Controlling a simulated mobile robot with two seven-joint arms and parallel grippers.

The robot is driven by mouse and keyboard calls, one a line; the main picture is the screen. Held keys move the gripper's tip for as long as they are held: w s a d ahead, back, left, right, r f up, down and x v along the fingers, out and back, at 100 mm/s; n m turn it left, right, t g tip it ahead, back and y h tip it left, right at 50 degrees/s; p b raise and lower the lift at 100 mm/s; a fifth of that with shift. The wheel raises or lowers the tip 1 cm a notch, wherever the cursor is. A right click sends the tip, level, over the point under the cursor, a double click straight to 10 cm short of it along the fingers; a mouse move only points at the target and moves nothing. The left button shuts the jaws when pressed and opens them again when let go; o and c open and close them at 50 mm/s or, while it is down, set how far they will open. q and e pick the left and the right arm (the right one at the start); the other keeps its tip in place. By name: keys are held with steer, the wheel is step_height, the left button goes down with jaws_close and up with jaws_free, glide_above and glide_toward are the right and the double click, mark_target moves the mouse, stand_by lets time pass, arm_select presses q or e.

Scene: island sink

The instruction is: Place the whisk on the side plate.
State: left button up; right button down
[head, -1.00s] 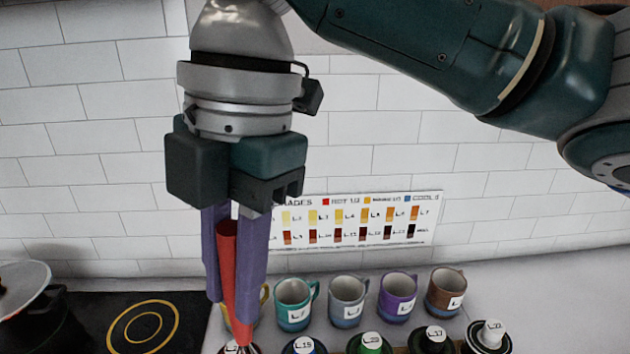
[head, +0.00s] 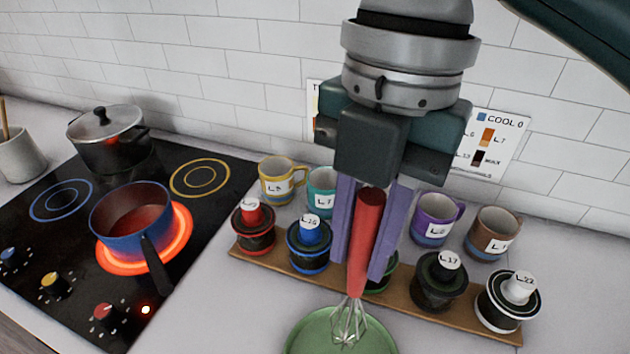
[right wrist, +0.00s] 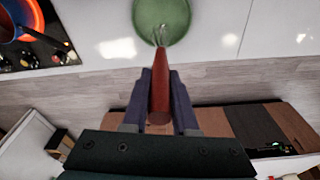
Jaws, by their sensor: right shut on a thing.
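My right gripper (head: 368,265) is shut on the red handle of the whisk (head: 364,240) and holds it upright, wires down. The whisk's wire end overlaps the green side plate (head: 305,335) in the head view; whether it touches the plate I cannot tell. The plate's lower part is cut off by the frame edge. In the right wrist view the whisk handle (right wrist: 160,92) lies between the purple fingers (right wrist: 160,105), and its wires reach over the near edge of the green plate (right wrist: 160,12). My left gripper is not in view.
A wooden rack (head: 265,265) with several labelled jars stands just behind the plate. Several mugs (head: 280,180) line the wall. At left is a cooktop (head: 200,215) with a glowing burner under a blue pot (head: 130,215) and a lidded dark pot (head: 108,140).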

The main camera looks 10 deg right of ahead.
mark_target(353, 302)
step_height(353, 302, down, 10)
steer(key=shift+r, duration=0.15)
stand_by(0.3)
steer(key=c, duration=0.7)
jaws_free()
